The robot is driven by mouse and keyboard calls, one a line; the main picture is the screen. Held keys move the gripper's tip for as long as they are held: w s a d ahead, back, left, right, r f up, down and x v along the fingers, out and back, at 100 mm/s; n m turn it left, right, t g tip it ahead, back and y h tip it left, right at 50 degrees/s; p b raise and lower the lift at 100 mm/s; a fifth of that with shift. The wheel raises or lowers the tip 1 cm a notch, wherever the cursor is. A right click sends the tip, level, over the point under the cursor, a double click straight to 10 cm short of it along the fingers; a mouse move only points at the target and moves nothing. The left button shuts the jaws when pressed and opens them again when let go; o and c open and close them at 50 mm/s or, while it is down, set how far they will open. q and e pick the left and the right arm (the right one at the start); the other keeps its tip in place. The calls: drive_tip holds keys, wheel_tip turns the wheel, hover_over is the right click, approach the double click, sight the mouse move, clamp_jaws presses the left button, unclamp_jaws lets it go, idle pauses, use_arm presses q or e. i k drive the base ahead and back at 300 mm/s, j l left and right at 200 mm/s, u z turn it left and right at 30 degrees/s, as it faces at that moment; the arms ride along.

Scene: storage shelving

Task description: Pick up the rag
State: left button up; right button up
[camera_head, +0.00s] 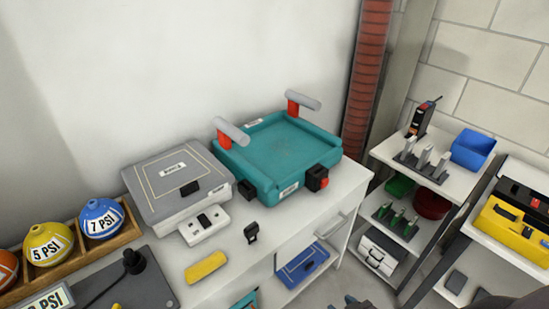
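A small yellow block-like piece (206,267) lies flat near the front edge of the white counter. It is the only thing that could be the rag, but I cannot tell whether it is cloth or sponge. Nothing touches it from above. Neither of my grippers can be made out. Dark shapes cut off at the bottom edge, right of the middle, are too little shown to identify.
A grey case (165,190), a white socket block (203,225), a black clip (251,233) and a teal tray-like device (290,155) stand around it. Colored PSI balls (102,218) sit in a wooden rack at left. Shelves with a blue bin (473,149) stand right.

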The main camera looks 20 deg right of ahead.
sight(205, 266)
drive_tip(key=k, duration=0.2)
drive_tip(key=k+u, duration=0.3)
drive_tip(key=k+j+u, duration=0.1)
drive_tip(key=u, duration=0.2)
drive_tip(key=l+u, duration=0.1)
drive_tip(key=u, duration=0.25)
drive_tip(key=l+u, duration=0.1)
drive_tip(key=u, duration=0.25)
drive_tip(key=k+u, duration=0.1)
drive_tip(key=u, duration=0.2)
drive_tip(key=k+l, duration=0.15)
drive_tip(key=l, duration=0.2)
drive_tip(key=k+l, duration=0.15)
drive_tip(key=l, duration=0.2)
